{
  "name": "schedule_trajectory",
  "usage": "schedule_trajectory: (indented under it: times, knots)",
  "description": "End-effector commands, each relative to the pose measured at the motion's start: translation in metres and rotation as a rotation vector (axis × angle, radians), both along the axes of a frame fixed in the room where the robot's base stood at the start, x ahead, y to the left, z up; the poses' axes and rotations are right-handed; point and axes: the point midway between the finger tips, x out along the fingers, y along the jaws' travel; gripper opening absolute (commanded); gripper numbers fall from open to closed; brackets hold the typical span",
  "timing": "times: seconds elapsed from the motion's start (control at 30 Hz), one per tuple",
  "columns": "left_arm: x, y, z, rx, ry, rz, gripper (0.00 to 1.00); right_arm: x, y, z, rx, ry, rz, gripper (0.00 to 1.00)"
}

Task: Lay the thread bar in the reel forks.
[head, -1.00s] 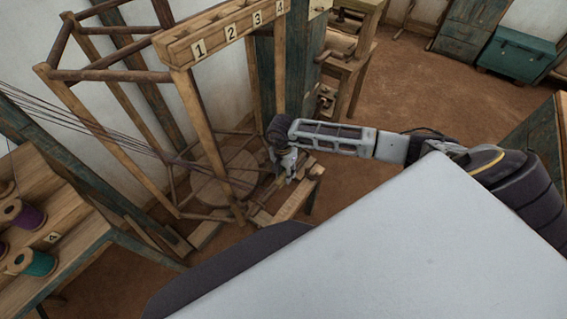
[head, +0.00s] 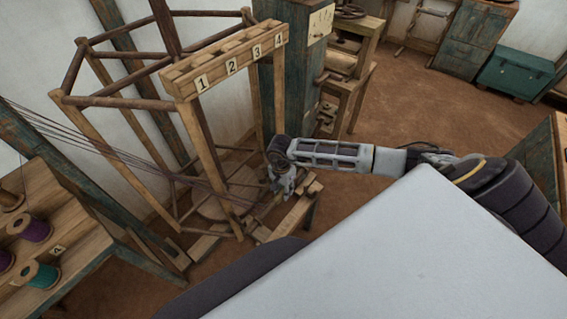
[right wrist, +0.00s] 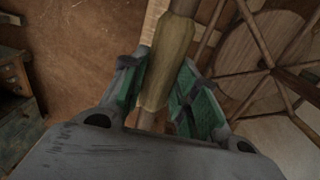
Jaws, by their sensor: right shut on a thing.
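My right gripper (head: 280,186) is low beside the reel frame, just over a small wooden stand. In the right wrist view its green-lined fingers (right wrist: 180,98) are shut on a wooden bar, the thread bar (right wrist: 168,62), at a thicker tan grip. The bar runs on past the fingers toward the top of the view. Dark threads (head: 118,153) slant from the left toward the gripper. The many-sided wooden reel (head: 118,101) stands left of the gripper. The reel forks cannot be made out clearly; the gripper hides part of that area. My left gripper is not in view.
A numbered wooden rack (head: 236,64) is above and left of the gripper. The low wooden stand (head: 291,217) is under it. A bench with thread spools (head: 35,231) is at left. A teal chest (head: 515,74) is far right. Bare floor lies behind my right arm.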

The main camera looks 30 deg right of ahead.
Motion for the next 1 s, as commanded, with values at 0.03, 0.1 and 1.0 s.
schedule_trajectory:
  times: [0.03,0.1,1.0]
  knots:
    - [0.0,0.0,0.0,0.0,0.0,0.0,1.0,0.0,0.0,0.0,0.0,-0.001,0.0,0.0]
    - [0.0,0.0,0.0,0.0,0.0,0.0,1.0,0.001,0.0,0.0,0.0,-0.001,0.0,0.0]
    - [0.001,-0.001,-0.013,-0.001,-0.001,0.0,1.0,0.03,0.011,-0.002,0.001,0.0,0.001,0.0]
